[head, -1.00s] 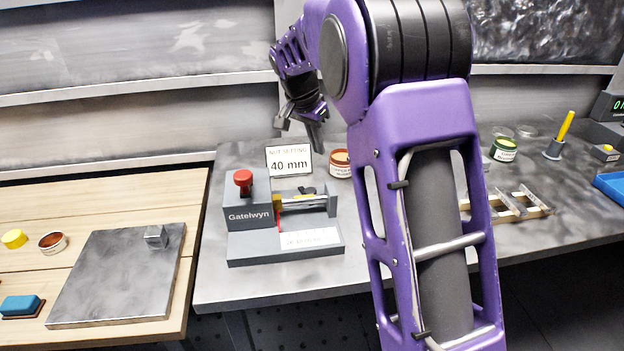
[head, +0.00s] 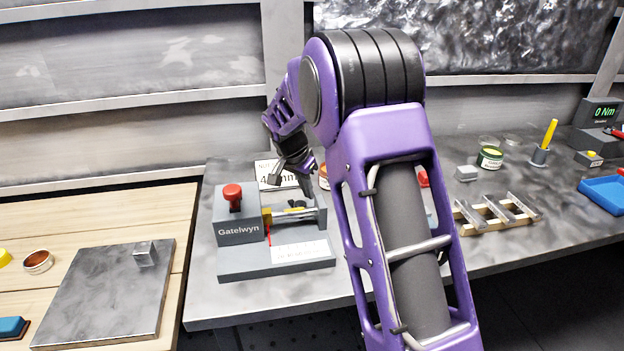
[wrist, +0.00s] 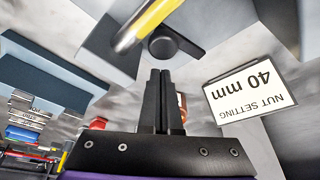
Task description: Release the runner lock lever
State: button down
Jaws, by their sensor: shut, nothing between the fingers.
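The grey Gatelwyn fixture (head: 238,231) stands on the grey bench, with a red knob on its left block. A black lever-like piece (head: 297,204) sits by the yellow bar (head: 268,216) and rail. In the wrist view this black piece (wrist: 175,42) has a round end and lies just beyond my fingertips, beside the yellow bar (wrist: 150,22). I cannot tell for sure that it is the runner lock lever. My gripper (head: 307,192) is shut and empty, pointing down just above the fixture's right part. Its fingers (wrist: 159,75) show together in the wrist view; contact is unclear.
A "NUT SETTING 40 mm" sign (head: 268,172) stands behind the fixture, close to my gripper. A metal plate (head: 105,290) lies on the wooden bench at left.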

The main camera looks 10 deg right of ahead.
jog(key=shift+s+a+f, duration=0.1)
jog(key=shift+s+a, duration=0.2)
jog(key=shift+a, duration=0.05)
jog(key=shift+s+a+m+b, duration=0.2)
jog(key=shift+a+m+b, duration=0.25)
jog(key=shift+m, duration=0.45)
jog(key=shift+s+a+m+g+h+b, duration=0.25)
jog(key=shift+a+m+g+b, duration=0.2)
jog(key=shift+m, duration=0.55)
jog(key=a+m+g, duration=0.1)
jog(key=m, duration=0.1)
jog(key=a+m+g+p, duration=0.1)
jog(key=m, duration=0.2)
jog(key=shift+a+h, duration=0.1)
jog(key=shift+h, duration=0.15)
jog(key=shift+a+p, duration=0.3)
jog(key=shift+a, duration=0.05)
jog(key=shift+w+a, duration=0.15)
jog(key=shift+a, duration=0.05)
jog(key=d, duration=0.4)
jog(key=shift+s+d+r, duration=0.15)
jog(key=shift+s+r, duration=0.1)
jog(key=shift+r, duration=0.05)
jog(key=v, duration=1)
jog(key=shift+p, duration=0.4)
